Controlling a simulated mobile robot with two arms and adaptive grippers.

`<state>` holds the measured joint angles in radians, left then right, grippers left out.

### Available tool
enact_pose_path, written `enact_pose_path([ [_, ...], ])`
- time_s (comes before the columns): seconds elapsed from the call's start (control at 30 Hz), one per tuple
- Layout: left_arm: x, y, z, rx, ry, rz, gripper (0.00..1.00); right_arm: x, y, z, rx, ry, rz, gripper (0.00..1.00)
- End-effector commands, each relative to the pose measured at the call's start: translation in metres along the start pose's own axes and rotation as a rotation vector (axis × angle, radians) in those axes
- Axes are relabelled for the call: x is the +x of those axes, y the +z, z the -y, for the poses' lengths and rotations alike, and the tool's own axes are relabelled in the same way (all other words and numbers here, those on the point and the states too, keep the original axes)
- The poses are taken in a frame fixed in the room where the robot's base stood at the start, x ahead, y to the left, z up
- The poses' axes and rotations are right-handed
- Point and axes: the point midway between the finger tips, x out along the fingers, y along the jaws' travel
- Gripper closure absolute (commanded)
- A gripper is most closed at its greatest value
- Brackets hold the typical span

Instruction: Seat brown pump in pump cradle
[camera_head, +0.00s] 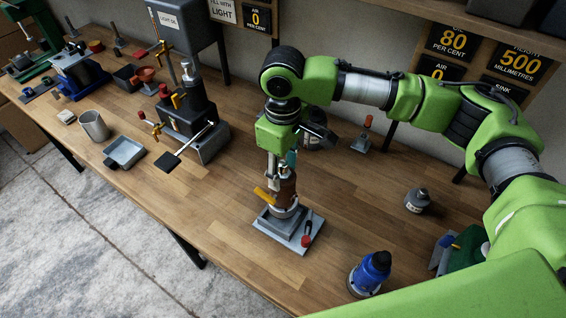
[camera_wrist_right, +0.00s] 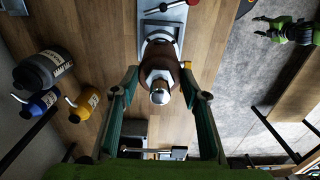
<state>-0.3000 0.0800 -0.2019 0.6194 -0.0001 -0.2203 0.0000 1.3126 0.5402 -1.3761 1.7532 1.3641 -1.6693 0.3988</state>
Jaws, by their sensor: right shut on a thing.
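My right gripper (camera_head: 283,170) comes from above and is shut on the pump's upper part. In the right wrist view the pump (camera_wrist_right: 158,66) lies between the two fingers (camera_wrist_right: 160,88), with the cradle (camera_wrist_right: 170,14) beyond.
A dark press-like fixture (camera_head: 190,125) and a grey tray (camera_head: 124,152) stand to the left. Bare wood surrounds the cradle.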

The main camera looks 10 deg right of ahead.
Motion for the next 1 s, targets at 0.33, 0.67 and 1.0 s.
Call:
enact_pose_path([
  [0.33, 0.004, 0.0, -0.001, -0.001, 0.001, -0.001, 0.57, 0.015, -0.001, 0.0, 0.0, 0.001, -0.005, 1.0],
  [0.67, 0.004, 0.0, -0.001, -0.002, 0.001, -0.001, 0.57, 0.017, -0.001, 0.0, 0.0, 0.001, -0.005, 1.0],
  [1.0, 0.004, -0.001, 0.0, -0.003, 0.0, -0.002, 0.57, 0.016, -0.001, 0.0, 0.0, 0.001, -0.005, 1.0],
])
